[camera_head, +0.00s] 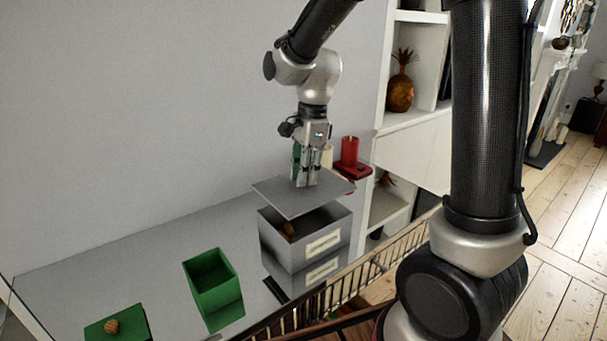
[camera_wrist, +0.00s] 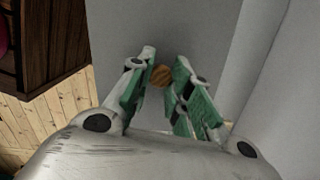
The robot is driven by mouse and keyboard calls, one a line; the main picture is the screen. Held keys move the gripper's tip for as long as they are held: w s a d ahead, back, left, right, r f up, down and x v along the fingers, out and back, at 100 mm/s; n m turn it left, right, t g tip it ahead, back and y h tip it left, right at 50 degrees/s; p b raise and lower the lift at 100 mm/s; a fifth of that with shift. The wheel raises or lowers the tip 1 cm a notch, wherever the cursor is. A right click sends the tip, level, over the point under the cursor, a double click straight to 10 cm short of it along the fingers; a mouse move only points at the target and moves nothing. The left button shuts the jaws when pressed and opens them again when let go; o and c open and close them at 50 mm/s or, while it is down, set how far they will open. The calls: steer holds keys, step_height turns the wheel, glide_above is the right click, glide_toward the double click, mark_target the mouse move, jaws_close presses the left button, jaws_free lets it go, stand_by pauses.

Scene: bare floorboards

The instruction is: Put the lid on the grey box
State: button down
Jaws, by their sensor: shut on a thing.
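My gripper (camera_head: 306,183) is shut on the grey lid (camera_head: 272,190) by its round brown knob. In the wrist view the knob (camera_wrist: 161,75) shows between the green-padded fingertips (camera_wrist: 160,78), with the lid's grey top (camera_wrist: 195,40) beyond. The lid is held roughly level above the grey box (camera_head: 275,247), with a gap between lid and rim. The box stands open, with a pale label on its front. A brown item (camera_head: 289,230) shows inside it. The lid hides the back of the opening.
An open green box (camera_head: 212,290) stands to the left on the glossy grey surface (camera_head: 140,255). A green lid (camera_head: 135,322) with a brown knob lies further left. Red items (camera_head: 350,165) stand behind the gripper. A railing (camera_head: 370,272) runs along the front right. The surface behind the green box is clear.

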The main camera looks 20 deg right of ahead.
mark_target(306, 195)
steer(key=shift+f, duration=0.15)
steer(key=shift+d+f, duration=0.1)
steer(key=shift+f, duration=2.7)
steer(key=shift+f, duration=0.4)
steer(key=c, duration=0.7)
jaws_free()
steer(key=shift+c, duration=0.2)
steer(key=shift+r, duration=0.1)
steer(key=shift+r, duration=3.45)
